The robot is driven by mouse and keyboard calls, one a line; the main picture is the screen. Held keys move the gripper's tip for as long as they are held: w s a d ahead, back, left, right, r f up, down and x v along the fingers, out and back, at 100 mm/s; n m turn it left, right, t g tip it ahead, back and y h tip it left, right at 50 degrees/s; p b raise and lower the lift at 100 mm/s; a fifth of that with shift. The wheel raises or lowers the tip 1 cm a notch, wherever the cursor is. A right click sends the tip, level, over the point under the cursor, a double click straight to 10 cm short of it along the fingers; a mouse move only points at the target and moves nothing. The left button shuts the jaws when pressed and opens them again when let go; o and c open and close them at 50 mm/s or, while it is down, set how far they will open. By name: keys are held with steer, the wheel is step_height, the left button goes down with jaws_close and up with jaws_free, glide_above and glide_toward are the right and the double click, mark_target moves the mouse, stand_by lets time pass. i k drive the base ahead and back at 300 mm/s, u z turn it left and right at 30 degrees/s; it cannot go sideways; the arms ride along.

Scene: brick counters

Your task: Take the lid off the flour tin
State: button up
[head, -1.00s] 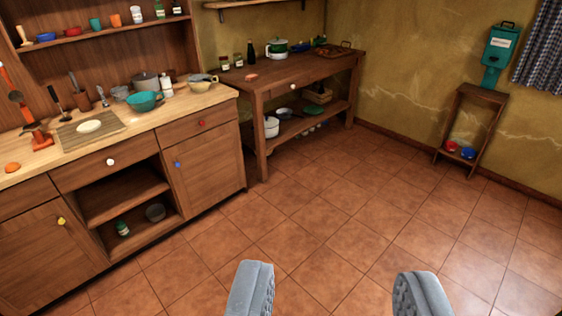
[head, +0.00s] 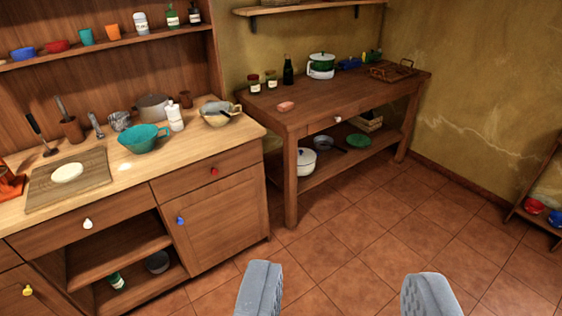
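My gripper (head: 343,288) is open and empty, its two grey fingers wide apart above the tiled floor, well away from the counters. I cannot identify the flour tin for certain, as no label is readable. A white labelled container (head: 141,23) stands on the upper shelf at the left, among cups and bottles. Two small labelled jars, a left jar (head: 254,83) and a right jar (head: 271,79), stand on the side table. Another labelled jar (head: 116,281) sits low in the open cabinet, partly hidden.
The left counter (head: 215,143) holds a teal colander (head: 144,138), a bowl (head: 220,116) and a board (head: 95,178). The wooden side table (head: 345,103) carries a green-and-white pot (head: 321,66), a dark bottle (head: 288,70) and a tray (head: 392,70). The tiled floor (head: 390,235) ahead is clear.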

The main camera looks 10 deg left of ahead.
mark_target(172, 107)
steer(key=u, duration=0.25)
steer(key=i, duration=1.55)
steer(key=u, duration=0.55)
steer(key=i, duration=1.3)
steer(key=u, duration=0.5)
steer(key=i, duration=0.8)
steer(key=u, duration=0.15)
